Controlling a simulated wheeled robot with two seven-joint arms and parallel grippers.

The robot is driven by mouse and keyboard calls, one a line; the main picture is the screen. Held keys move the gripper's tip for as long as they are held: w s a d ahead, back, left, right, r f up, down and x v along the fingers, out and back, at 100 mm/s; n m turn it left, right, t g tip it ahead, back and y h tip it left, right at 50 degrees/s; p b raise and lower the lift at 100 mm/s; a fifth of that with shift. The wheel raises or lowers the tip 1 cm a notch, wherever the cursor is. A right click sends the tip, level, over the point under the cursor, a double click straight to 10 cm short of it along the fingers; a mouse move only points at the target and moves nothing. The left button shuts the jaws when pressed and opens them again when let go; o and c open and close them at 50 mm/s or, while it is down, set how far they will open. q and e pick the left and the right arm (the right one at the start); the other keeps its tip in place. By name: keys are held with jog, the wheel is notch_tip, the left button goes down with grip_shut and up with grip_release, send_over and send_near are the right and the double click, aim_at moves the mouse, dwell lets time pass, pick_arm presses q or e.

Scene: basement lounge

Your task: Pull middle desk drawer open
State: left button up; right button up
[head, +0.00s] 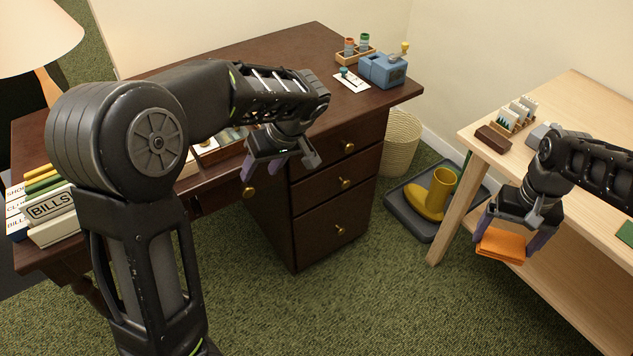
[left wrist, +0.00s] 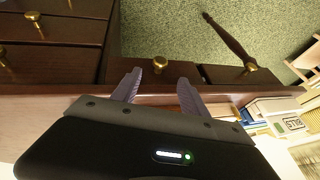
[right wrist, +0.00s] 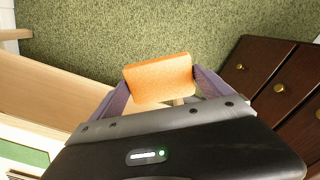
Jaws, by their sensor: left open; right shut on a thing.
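The dark brown desk (head: 230,70) has a right-hand stack of drawers with brass knobs; its middle drawer (head: 325,188) is closed. Another brass knob (head: 249,193) sits on a front under the desktop, left of the stack. My left gripper (head: 279,163) is open and empty at the desk's front edge, pointing down. In the left wrist view a brass knob (left wrist: 159,64) shows between and just beyond its fingertips, not gripped. My right gripper (head: 514,238) is shut on a folded orange cloth (head: 501,244), which also shows in the right wrist view (right wrist: 160,78).
A pale wooden table (head: 480,133) stands at the right, close to my right gripper. A grey tray (head: 405,217) with yellow boots (head: 436,190) and a woven basket (head: 402,140) stand between the furniture. Files (head: 50,207) stand at the desk's left. Green carpet before the drawers is clear.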

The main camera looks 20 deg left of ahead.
aim_at(250, 188)
pick_arm(q)
jog(key=b+x, duration=0.1)
jog(key=x, duration=0.8)
jog(key=shift+f, duration=0.15)
jog(key=shift+c, duration=0.4)
grip_shut()
dwell(0.6)
